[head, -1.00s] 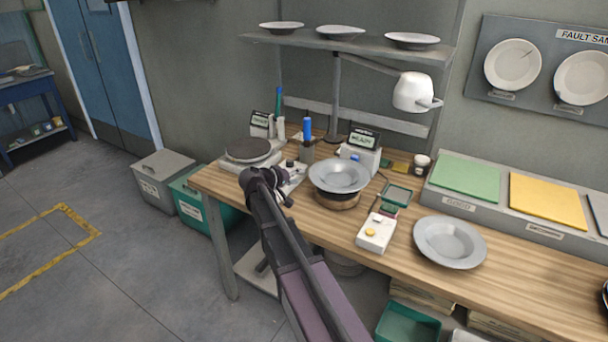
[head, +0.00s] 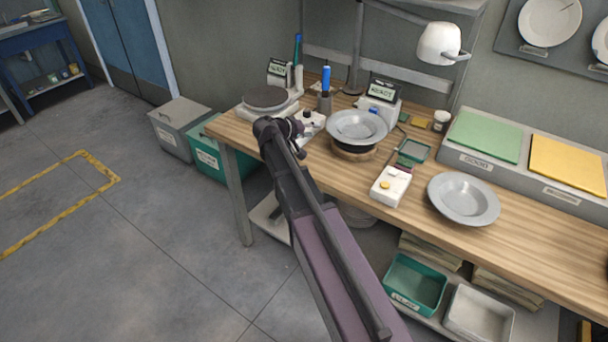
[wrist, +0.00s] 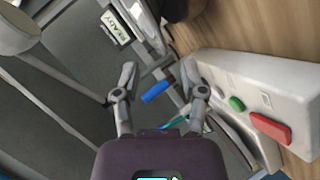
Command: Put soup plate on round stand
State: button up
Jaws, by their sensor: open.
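Two grey soup plates show in the head view. One plate (head: 357,125) sits raised on a dark piece over a round wooden stand (head: 353,154). The other plate (head: 463,198) lies upright on the bare wood to the right. A round dark-topped device (head: 267,98) stands at the table's left end. My gripper is open and empty in the wrist view (wrist: 160,78). In the head view my arm's end is at the table's left front, left of both plates; my arm partly hides the fingers. No plate shows in the wrist view.
A white box with a yellow button (head: 391,186) stands between the plates. A white box with green and red buttons (wrist: 262,105) is close on the gripper's right. A blue object (wrist: 156,92) shows beyond the fingers. The lamp (head: 440,43) overhangs the table's back.

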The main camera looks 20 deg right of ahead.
jog(key=s+a+f+g+y, duration=0.1)
jog(key=s+a+f+y, duration=0.2)
jog(key=s, duration=0.5)
jog(key=s+a+f+g+y, duration=0.2)
jog(key=s+a+f+y, duration=0.2)
jog(key=s, duration=0.5)
jog(key=s+a+f+n+g+y, duration=0.1)
jog(key=s+a+f+y, duration=0.3)
jog(key=s, duration=0.5)
jog(key=shift+a+g+y, duration=0.3)
jog(key=shift+a+y, duration=0.2)
jog(key=shift+y, duration=0.2)
